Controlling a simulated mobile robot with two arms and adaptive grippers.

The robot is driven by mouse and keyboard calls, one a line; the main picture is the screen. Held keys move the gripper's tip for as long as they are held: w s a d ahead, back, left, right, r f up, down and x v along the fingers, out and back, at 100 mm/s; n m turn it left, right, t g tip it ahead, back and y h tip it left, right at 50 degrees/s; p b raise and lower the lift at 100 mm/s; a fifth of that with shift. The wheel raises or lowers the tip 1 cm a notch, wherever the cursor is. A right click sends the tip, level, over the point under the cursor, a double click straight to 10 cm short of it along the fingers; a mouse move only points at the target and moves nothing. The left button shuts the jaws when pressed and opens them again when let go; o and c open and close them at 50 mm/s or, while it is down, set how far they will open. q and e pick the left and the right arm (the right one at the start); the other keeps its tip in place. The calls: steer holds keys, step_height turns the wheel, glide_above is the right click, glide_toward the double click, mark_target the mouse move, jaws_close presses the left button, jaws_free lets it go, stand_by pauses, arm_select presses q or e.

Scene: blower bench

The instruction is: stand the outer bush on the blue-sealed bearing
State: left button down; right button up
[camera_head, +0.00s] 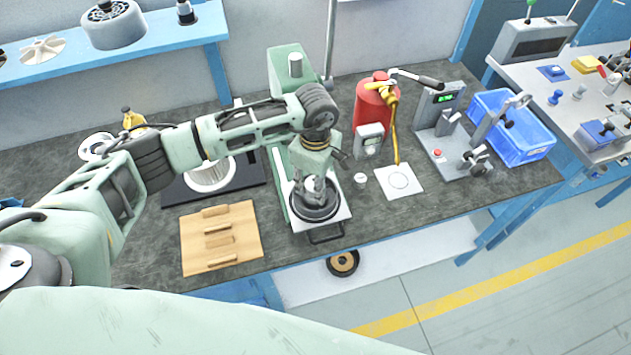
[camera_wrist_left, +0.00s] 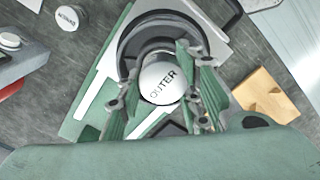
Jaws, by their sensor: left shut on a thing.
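The outer bush (camera_wrist_left: 162,82) is a white round piece with OUTER on its end face. My left gripper (camera_wrist_left: 158,88) is shut on it, with green fingers on both sides. In the head view my left gripper (camera_head: 315,192) points down over a dark ring-shaped part (camera_head: 315,213) on the green press's plate. The bush is over or inside this ring; I cannot tell whether it touches anything. The dark ring (camera_wrist_left: 130,42) also shows in the wrist view. No blue seal is visible; the ring's inside is hidden by the bush and fingers. My right gripper is not in view.
The green press (camera_head: 288,62) stands behind my gripper. A small white bush (camera_head: 360,179) and a white sheet with a circle (camera_head: 399,181) lie to its right. A wooden tray (camera_head: 190,245) lies to its left. A red extinguisher (camera_head: 366,108) and blue crate (camera_head: 530,153) stand farther right.

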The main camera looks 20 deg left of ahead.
arm_select(q)
steer(key=c, duration=1.2)
jaws_free()
steer(key=shift+r+p, duration=0.4)
steer(key=shift+p, duration=0.1)
step_height(320, 180, up, 12)
steer(key=b, duration=0.3)
steer(key=shift+r, duration=0.1)
